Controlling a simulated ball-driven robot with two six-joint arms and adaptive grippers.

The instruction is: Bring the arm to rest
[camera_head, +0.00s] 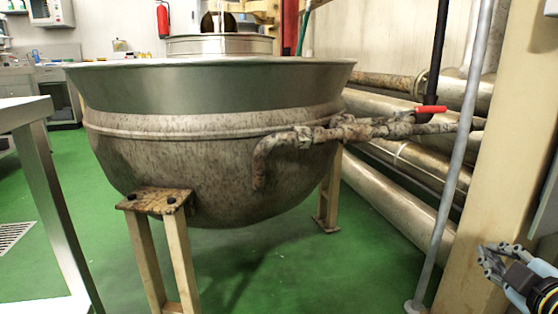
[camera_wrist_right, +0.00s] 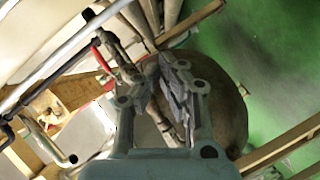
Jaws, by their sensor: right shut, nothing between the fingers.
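My right gripper (camera_head: 487,256) is at the lower right of the head view, in front of the cream post and well to the right of the kettle. Its fingers point to the upper left, and it is shut and empty. In the right wrist view the fingers of the gripper (camera_wrist_right: 163,68) come together near the middle with nothing held. My left gripper is not in view. The large steel kettle (camera_head: 220,160) stands on cream legs in the head view. The kettle's brown, rounded side also shows behind the fingers in the wrist view (camera_wrist_right: 233,112).
A red-handled valve (camera_head: 431,109) sits on the pipe beside the kettle. A grey upright pole (camera_head: 455,165) and a cream post (camera_head: 494,190) stand close to my right gripper. Thick pipes (camera_head: 400,200) run along the wall. A metal table (camera_head: 25,112) is at left. Green floor is open between.

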